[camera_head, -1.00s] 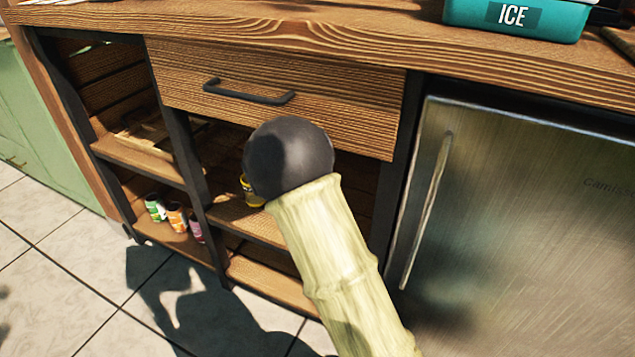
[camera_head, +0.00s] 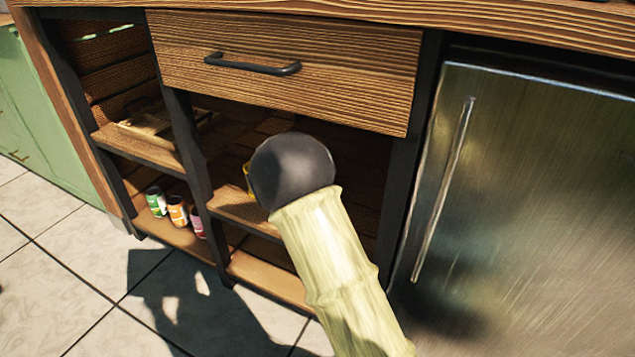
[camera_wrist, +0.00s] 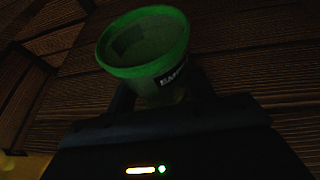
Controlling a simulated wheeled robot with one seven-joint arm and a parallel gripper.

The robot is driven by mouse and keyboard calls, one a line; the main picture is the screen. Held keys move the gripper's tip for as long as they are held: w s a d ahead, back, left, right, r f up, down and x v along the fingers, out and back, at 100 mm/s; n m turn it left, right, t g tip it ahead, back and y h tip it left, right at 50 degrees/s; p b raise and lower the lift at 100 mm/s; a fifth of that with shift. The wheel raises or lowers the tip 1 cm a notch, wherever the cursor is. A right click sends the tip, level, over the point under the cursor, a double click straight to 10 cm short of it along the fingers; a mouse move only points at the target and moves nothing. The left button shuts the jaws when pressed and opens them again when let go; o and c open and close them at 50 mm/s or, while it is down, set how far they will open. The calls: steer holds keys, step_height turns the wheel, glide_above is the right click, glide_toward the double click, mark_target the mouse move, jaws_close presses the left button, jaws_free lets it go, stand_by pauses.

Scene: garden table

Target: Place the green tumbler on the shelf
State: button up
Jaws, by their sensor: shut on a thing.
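In the head view the tumbler and gripper are hidden behind my own arm, which reaches into the middle bay. The wooden shelf (camera_head: 240,208) of that bay shows to the left of my arm. Dark wooden boards surround the tumbler in the wrist view. I cannot tell whether it touches the shelf.
A yellow object (camera_head: 249,180) stands on the middle shelf, partly hidden by my arm; yellow also shows at the wrist view's lower left (camera_wrist: 22,165). Several cans (camera_head: 177,212) stand on the lower left shelf. A drawer (camera_head: 285,70) is above, a steel fridge (camera_head: 530,200) at right.

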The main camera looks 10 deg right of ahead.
steer(key=shift+f, duration=0.25)
steer(key=shift+f, duration=0.15)
steer(key=o, duration=1.1)
steer(key=shift+r, duration=0.2)
steer(key=shift+s+a+r, duration=0.15)
steer(key=p+v, duration=0.5)
steer(key=v, duration=0.5)
steer(key=shift+s+a+r, duration=0.1)
steer(key=shift+r, duration=0.05)
steer(key=shift+s+a+p, duration=0.25)
steer(key=shift+s+p, duration=0.1)
steer(key=shift+s, duration=0.2)
